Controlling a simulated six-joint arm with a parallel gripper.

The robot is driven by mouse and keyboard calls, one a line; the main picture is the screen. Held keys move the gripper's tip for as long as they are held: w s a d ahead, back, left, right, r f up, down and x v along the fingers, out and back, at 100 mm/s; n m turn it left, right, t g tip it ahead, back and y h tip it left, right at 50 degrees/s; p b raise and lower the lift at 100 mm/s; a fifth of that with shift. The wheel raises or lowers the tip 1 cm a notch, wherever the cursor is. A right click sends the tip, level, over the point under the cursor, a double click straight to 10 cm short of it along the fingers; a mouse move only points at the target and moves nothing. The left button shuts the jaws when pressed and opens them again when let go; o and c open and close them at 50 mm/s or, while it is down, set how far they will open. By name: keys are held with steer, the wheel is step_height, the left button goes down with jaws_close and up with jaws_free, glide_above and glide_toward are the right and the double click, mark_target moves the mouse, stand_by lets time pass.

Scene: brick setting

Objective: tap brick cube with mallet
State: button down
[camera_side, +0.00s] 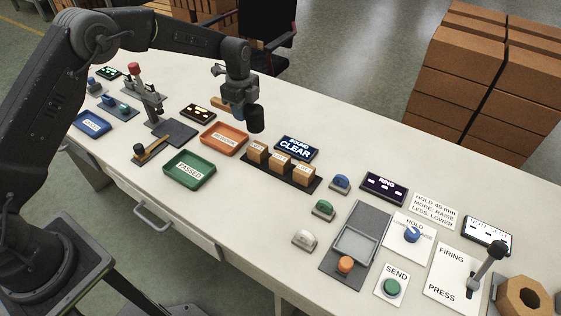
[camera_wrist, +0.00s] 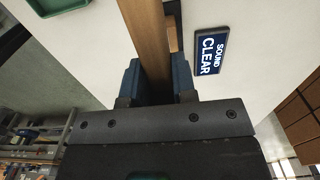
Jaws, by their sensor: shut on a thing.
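My gripper (camera_side: 238,106) is shut on the wooden handle of a mallet, held above the table. The handle (camera_side: 219,103) sticks out to the left and the dark round head (camera_side: 255,120) is at the right. In the wrist view the handle (camera_wrist: 148,38) runs up between the blue fingers (camera_wrist: 153,82). Three tan brick cubes (camera_side: 257,151), (camera_side: 280,162), (camera_side: 303,174) stand in a row on a black strip. The mallet head is above and behind the left cube, apart from it. In the wrist view the handle hides most of the cubes.
A "SOUND CLEAR" display (camera_side: 296,148) stands behind the cubes. An orange tray (camera_side: 224,139) and a green "PASSED" tray (camera_side: 190,169) lie left of them. A blue-handled block (camera_side: 340,184) and several control panels stand to the right. Clear table lies in front of the cubes.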

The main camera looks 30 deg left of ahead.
steer(key=s+d+n, duration=0.1)
steer(key=d+n, duration=0.3)
steer(key=d, duration=0.4)
steer(key=shift+n, duration=0.3)
steer(key=shift+s+d+f, duration=0.1)
steer(key=shift+f, duration=1.15)
steer(key=shift+s+d+f, duration=0.1)
steer(key=shift+f, duration=1.15)
steer(key=shift+f, duration=0.15)
steer(key=shift+f, duration=0.85)
step_height(320, 180, up, 7)
